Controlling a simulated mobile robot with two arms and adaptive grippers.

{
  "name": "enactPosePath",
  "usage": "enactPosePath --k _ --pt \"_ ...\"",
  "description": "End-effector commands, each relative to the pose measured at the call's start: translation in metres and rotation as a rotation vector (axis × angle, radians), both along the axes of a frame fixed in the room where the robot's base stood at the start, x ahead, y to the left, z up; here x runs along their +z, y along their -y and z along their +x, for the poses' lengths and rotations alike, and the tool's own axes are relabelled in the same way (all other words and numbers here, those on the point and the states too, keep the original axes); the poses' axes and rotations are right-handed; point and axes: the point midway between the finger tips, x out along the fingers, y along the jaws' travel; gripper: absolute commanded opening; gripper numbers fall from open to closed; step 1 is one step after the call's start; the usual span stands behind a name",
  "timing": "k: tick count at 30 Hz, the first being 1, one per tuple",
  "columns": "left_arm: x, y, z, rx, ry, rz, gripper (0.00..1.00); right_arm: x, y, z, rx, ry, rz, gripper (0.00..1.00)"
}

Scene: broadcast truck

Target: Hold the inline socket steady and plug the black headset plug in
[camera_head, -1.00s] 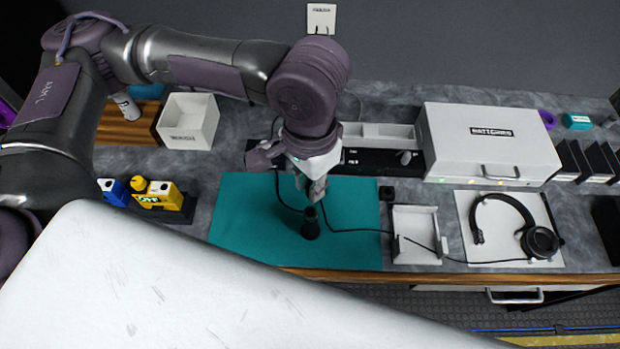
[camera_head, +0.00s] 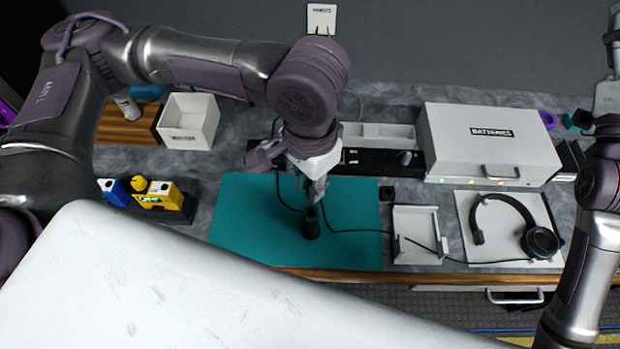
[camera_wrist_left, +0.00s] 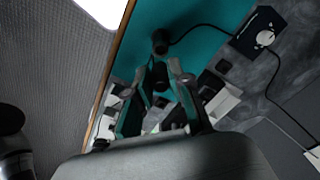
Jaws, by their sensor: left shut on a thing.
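My left gripper (camera_head: 316,196) points down over the teal mat (camera_head: 250,225), its fingertips at the top of an upright black piece (camera_head: 310,228). It is shut on a small dark part there, apparently the inline socket; the fingers hide most of it. In the left wrist view the black piece (camera_wrist_left: 160,40) stands just beyond the fingertips (camera_wrist_left: 159,70). A black cable runs from there to the rear panel. The headset (camera_head: 515,225) lies at the right, and its cable runs left to near my left gripper. I cannot make out the headset plug.
A white tray (camera_head: 416,222) stands right of the mat, with the headset cable across it. The white batteries case (camera_head: 490,145) and the black panel (camera_head: 375,161) are behind. A white bin (camera_head: 188,121) and yellow device (camera_head: 160,196) are at left. Bare mat surrounds the black piece.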

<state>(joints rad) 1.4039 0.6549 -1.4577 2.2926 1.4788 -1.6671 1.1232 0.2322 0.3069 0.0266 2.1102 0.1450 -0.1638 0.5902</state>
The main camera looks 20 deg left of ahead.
Motion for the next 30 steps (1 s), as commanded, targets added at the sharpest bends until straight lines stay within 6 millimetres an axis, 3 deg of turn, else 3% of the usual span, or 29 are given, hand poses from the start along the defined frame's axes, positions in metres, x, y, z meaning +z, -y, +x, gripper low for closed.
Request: enactPosePath --k 3,5,6,14,19,26,30 --pt "0.000 0.000 0.000 0.000 0.000 0.000 0.00 0.036 -0.020 -0.026 0.107 0.059 0.150 0.60" --pt "0.000 0.000 0.000 0.000 0.000 0.000 0.00 0.048 -0.032 -0.040 0.190 0.067 0.255 0.60" --pt "0.000 0.000 0.000 0.000 0.000 0.000 0.00 0.044 -0.043 -0.048 0.271 0.036 0.352 0.60" --pt "0.000 0.000 0.000 0.000 0.000 0.000 0.00 -0.059 -0.089 -0.047 0.517 -0.338 0.732 0.60" --pt "0.000 0.000 0.000 0.000 0.000 0.000 0.00 -0.136 -0.123 -0.062 0.615 -0.607 0.993 0.60" --pt "0.000 0.000 0.000 0.000 0.000 0.000 0.00 -0.230 -0.170 -0.109 0.675 -0.970 1.384 0.60" --pt "0.000 0.000 0.000 0.000 0.000 0.000 0.00 -0.277 -0.200 -0.150 0.666 -1.187 1.638 0.60"
